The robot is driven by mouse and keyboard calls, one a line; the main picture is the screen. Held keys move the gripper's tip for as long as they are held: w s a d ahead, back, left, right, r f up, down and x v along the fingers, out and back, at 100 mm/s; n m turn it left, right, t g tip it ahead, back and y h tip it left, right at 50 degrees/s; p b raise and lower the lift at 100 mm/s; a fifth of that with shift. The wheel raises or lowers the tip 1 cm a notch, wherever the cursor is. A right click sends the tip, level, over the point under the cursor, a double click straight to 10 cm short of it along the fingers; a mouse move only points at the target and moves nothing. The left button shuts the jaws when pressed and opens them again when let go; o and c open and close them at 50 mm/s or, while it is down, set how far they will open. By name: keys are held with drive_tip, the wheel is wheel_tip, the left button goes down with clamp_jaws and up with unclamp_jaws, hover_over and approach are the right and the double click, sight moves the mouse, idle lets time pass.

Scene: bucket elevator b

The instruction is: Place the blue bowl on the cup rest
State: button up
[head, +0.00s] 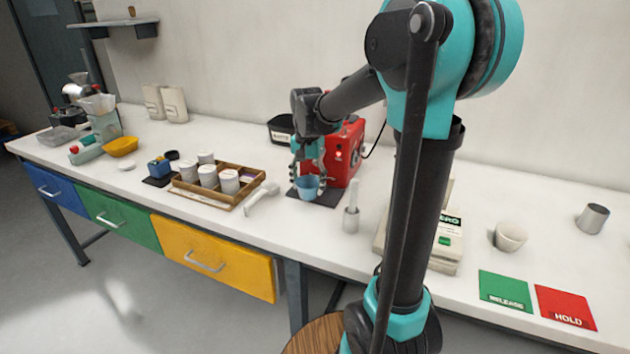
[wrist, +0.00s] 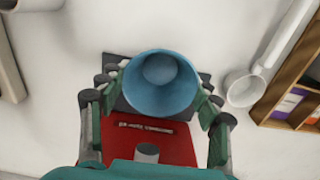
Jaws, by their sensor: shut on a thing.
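The blue bowl (head: 308,188) is between the fingers of my gripper (head: 307,172), at the front of the red machine (head: 346,155). In the wrist view the bowl (wrist: 160,85) is seen from above, with the fingers on its left and right sides. Its inside looks empty. A flat dark plate (head: 325,197), which appears to be the cup rest, lies at the machine's foot, under the bowl. It also shows around the bowl in the wrist view (wrist: 119,62). I cannot tell whether the bowl touches the plate.
A white scoop-like tool (head: 262,198) and a wooden tray (head: 212,193) with white canisters lie to the left. A scale (head: 444,255) and white bowl (head: 510,237) are further right.

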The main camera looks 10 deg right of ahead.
sight(315, 180)
drive_tip(key=shift+w+d, duration=0.5)
drive_tip(key=shift+w, duration=0.2)
drive_tip(key=shift+w+d, duration=0.4)
drive_tip(key=shift+w, duration=0.2)
drive_tip(key=shift+w+d, duration=0.35)
drive_tip(key=shift+w, duration=0.2)
drive_tip(key=shift+w+d+f, duration=0.2)
drive_tip(key=shift+w+f, duration=0.1)
drive_tip(key=shift+f, duration=0.4)
drive_tip(key=shift+f, duration=0.1)
drive_tip(key=o, duration=1.2)
drive_tip(key=shift+f, duration=0.1)
drive_tip(key=shift+o, duration=0.2)
wheel_tip(315, 180, up, 12)
drive_tip(key=shift+r, duration=0.2)
